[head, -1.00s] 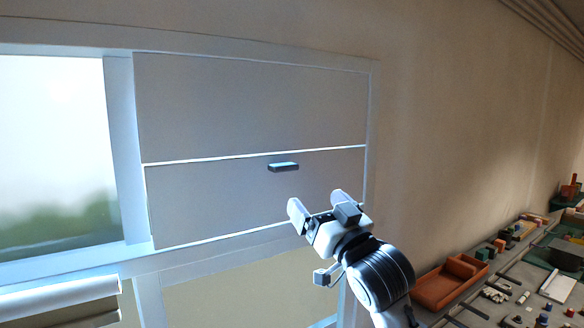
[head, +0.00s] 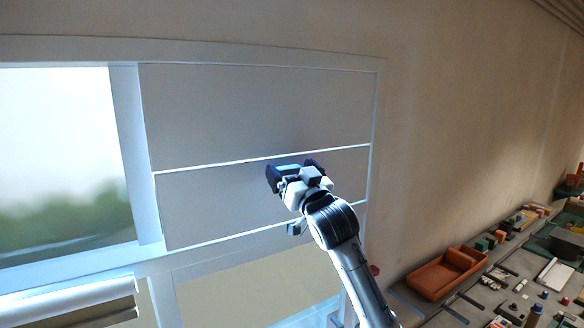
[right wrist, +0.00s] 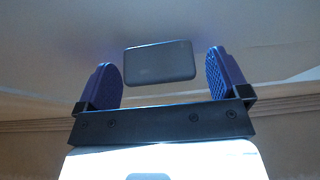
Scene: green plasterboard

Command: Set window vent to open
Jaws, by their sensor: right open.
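The window vent is a pair of grey panels in a pale frame, an upper panel (head: 250,110) and a lower panel (head: 210,205), with a thin bright line between them. A small dark handle (right wrist: 160,62) on the panel shows in the right wrist view, between my open fingers and apart from both. In the head view my right gripper (head: 295,170) is up at the top of the lower panel and hides most or all of the handle. My right gripper (right wrist: 162,82) holds nothing. My left gripper is not in view.
A bright window pane (head: 60,150) is left of the panels. A pale roller (head: 70,300) is at lower left. At right, a bench holds an orange tray (head: 440,275) and several small items. The wall between panels and bench is bare.

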